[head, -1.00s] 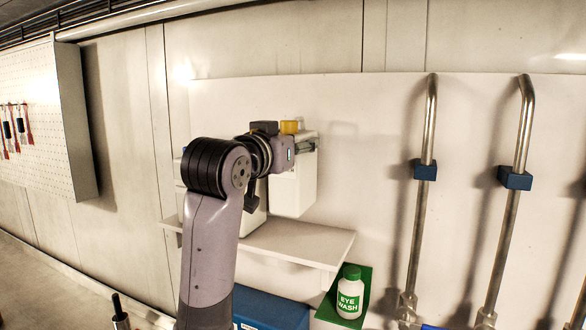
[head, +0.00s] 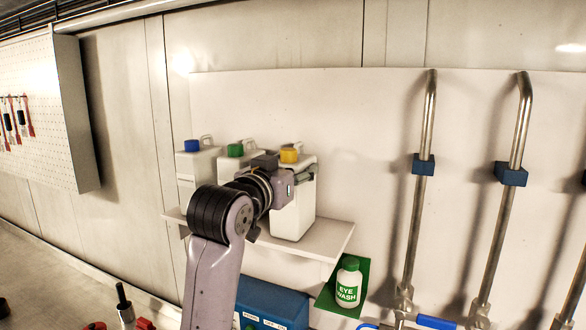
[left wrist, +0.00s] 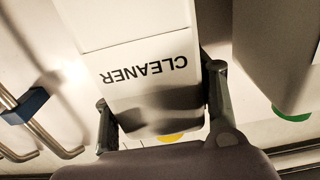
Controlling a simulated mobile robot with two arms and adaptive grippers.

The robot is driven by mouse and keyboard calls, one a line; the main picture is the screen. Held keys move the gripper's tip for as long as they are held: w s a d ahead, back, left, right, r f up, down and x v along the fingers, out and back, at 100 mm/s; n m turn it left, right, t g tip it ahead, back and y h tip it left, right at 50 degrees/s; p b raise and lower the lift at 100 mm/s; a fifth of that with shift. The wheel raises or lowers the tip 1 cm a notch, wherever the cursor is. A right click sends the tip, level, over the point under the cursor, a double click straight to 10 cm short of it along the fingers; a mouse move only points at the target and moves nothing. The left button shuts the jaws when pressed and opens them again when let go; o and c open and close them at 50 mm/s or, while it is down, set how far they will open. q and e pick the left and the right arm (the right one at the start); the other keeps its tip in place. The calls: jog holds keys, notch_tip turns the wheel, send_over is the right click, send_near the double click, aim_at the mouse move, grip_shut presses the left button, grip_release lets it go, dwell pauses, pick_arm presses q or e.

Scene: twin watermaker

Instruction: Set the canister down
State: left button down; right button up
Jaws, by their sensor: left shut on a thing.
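The canister (head: 293,212) is white with a yellow cap, and its base is at the right part of the white wall shelf (head: 325,240). I cannot tell whether the base touches the shelf or sits just above it. My left gripper (head: 298,180) is shut on the canister's upper body, below the cap. In the left wrist view, its two fingers (left wrist: 160,95) flank the canister (left wrist: 130,30), whose "CLEANER" label shows upside down. The canister looks upright in the head view. My right gripper is out of view.
Two more white canisters, one with a blue cap (head: 192,146) and one with a green cap (head: 235,150), stand left on the shelf, partly behind my arm. An eye wash bottle (head: 348,285) stands lower right on a green holder. Metal pipes (head: 425,190) rise further right.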

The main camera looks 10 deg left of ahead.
pick_arm(q)
jog(key=c, duration=0.9)
grip_release()
jog(key=shift+o, duration=1)
jog(key=shift+s, duration=0.1)
jog(key=s+a+b, duration=0.2)
jog(key=s+b, duration=0.3)
jog(key=s, duration=0.6)
jog(key=shift+s+a+b, duration=0.15)
jog(key=shift+s+b, duration=0.2)
jog(key=shift+s, duration=0.05)
jog(key=shift+r, duration=0.1)
